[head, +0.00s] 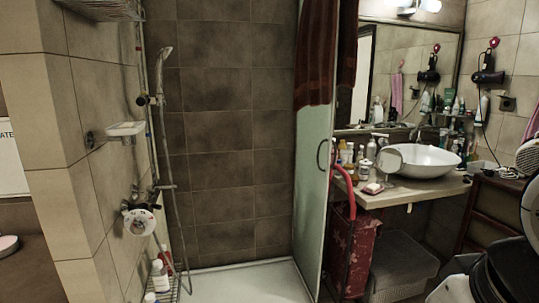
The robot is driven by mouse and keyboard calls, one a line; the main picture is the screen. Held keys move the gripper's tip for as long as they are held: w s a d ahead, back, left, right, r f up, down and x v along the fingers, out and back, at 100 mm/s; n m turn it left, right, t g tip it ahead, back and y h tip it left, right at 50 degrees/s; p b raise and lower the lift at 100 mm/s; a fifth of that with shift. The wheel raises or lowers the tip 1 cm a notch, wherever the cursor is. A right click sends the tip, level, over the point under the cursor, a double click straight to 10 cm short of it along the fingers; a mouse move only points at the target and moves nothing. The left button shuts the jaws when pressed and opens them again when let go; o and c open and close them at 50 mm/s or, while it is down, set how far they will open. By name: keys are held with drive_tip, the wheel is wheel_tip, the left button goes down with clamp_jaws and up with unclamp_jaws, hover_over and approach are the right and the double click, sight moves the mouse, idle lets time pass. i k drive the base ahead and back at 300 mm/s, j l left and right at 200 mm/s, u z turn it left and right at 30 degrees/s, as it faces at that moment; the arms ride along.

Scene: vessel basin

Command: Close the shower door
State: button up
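The shower door (315,190) is a pale, frosted glass panel right of the middle in the head view. It stands open, swung out to the right of the shower opening and seen at a steep angle. A dark curved handle (321,154) is on its near edge. A reddish-brown towel (315,60) hangs over its upper part. Black and white parts of my arm show at the lower right, apart from the door. I cannot make out my gripper's fingers in this view.
The white shower tray (245,283) lies behind the opening, with a hand shower (164,55) on the left wall. Right of the door are a red cabinet (350,245), a grey basket (400,262) and a cluttered counter (400,197) with a white basin (425,160).

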sight(315, 140)
drive_tip(key=i+j+z, duration=0.1)
drive_tip(key=i, duration=0.4)
drive_tip(key=i+j+z, duration=0.1)
drive_tip(key=i+j, duration=0.15)
drive_tip(key=i, duration=0.25)
